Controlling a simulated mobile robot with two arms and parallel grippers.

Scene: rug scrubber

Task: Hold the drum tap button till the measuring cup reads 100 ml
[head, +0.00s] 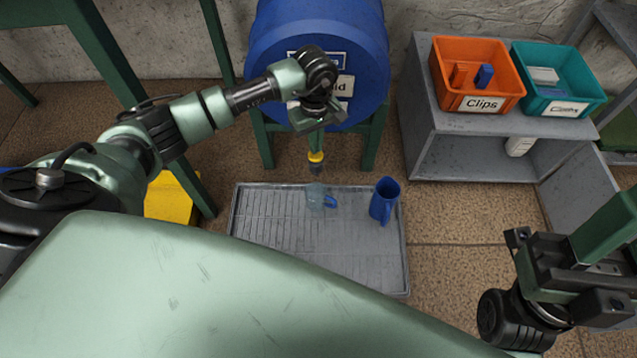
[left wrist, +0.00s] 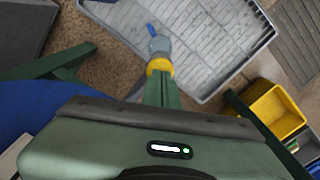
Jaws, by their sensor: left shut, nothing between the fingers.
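The blue drum (head: 280,40) lies on a green stand at the back, its label partly covered by my left arm. My left gripper (head: 317,166) is shut and empty in front of the drum, pointing down; its yellow-banded fingers also show in the left wrist view (left wrist: 159,66). The tap and its button are hidden or cannot be made out; I cannot tell whether the fingers touch them. The clear measuring cup (head: 315,196) with a blue handle stands on the grey tray below, partly behind the fingertips in the left wrist view (left wrist: 159,45). Its level is unreadable. My right gripper (head: 545,275) is at lower right, its opening unclear.
A blue jug (head: 384,200) stands on the tray (head: 345,268), right of the cup. An orange Clips bin (head: 478,102) and a teal bin (head: 558,107) sit on a grey cabinet (head: 450,150) at right. A yellow bin (head: 168,200) is at left.

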